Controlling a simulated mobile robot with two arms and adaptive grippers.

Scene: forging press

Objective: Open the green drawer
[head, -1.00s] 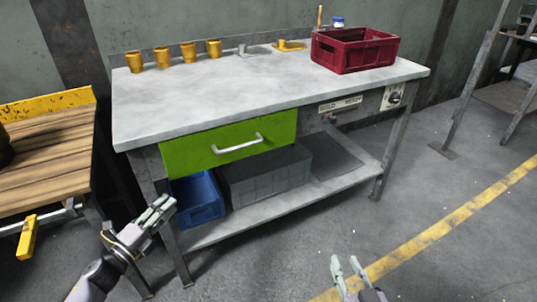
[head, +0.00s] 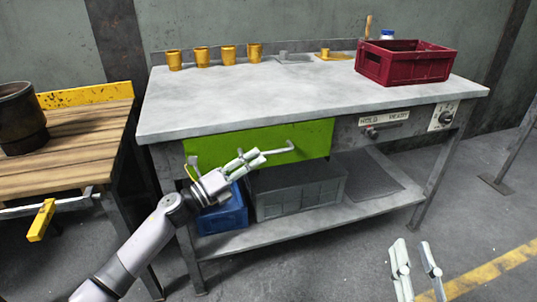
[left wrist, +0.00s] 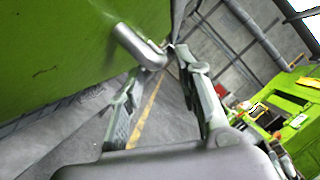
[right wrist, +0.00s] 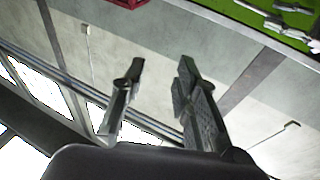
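The green drawer (head: 312,140) sits under the left part of the workbench top and looks flush with its front. Its pale bar handle (head: 290,147) runs across the front, partly hidden by my left gripper (head: 252,160). In the left wrist view, the handle (left wrist: 138,45) ends near the tips of my left gripper (left wrist: 160,66), whose fingers are apart. I cannot tell whether they touch the handle. My right gripper (head: 415,248) is open and empty over the floor, right of and below the bench; it also shows in the right wrist view (right wrist: 160,68).
The workbench (head: 225,103) carries a red crate (head: 405,65) and several yellow cups (head: 228,53). A blue bin (head: 226,214) and a grey box (head: 300,193) are on its lower shelf. A wooden table (head: 70,148) stands at left. The floor in front is open.

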